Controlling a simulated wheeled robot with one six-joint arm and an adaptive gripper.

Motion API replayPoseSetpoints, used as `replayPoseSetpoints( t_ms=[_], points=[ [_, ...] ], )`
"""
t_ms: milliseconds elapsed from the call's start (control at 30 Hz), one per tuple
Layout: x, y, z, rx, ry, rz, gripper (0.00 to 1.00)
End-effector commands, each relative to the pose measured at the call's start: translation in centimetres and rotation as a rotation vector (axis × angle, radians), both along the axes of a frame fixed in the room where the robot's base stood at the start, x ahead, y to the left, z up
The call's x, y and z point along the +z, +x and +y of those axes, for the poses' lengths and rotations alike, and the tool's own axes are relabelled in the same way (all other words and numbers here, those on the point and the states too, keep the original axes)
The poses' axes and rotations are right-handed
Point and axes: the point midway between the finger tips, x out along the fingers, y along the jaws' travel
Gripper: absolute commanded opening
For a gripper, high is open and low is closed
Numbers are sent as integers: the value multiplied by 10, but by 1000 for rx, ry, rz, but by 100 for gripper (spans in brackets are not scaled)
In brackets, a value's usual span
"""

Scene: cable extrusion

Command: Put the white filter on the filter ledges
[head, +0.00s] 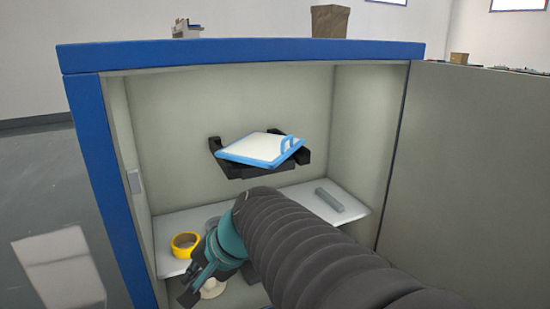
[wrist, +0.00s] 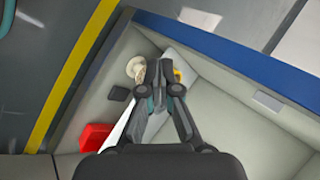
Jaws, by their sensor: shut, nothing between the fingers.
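The white filter (head: 252,147) has a blue rim and a blue handle on its right side. In the head view it lies on the black filter ledges (head: 236,171) on the cabinet's back wall, turned askew to them. Whether it is fully seated I cannot tell. My gripper (head: 188,297) is low at the cabinet's left front, below and left of the filter and well apart from it. In the wrist view my gripper (wrist: 166,64) is shut and empty. The filter is not seen in the wrist view.
A yellow tape roll (head: 185,244) and a grey bar (head: 329,200) lie on the shelf (head: 290,192) below the ledges. The cabinet's blue frame (head: 105,190) is close left of my gripper. A red object (wrist: 95,136) shows in the wrist view. The cabinet door (head: 475,170) stands at right.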

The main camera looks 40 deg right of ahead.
Motion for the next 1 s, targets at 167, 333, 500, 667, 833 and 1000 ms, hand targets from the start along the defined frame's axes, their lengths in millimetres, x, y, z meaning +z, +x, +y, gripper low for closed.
replayPoseSetpoints(
  t_ms=[167, 333, 500, 667, 833, 1000],
  points=[
    [13, 60, -52, -413, 435, -21, 0],
    [34, 103, -139, -775, 858, -101, 0],
    [50, 116, -249, -1068, 1266, -237, 0],
    [58, 104, -335, -1229, 1551, -369, 0],
    [62, 91, -379, -1293, 1699, -451, 0],
    [63, 99, -388, -1302, 1727, -464, 0]
  ],
)
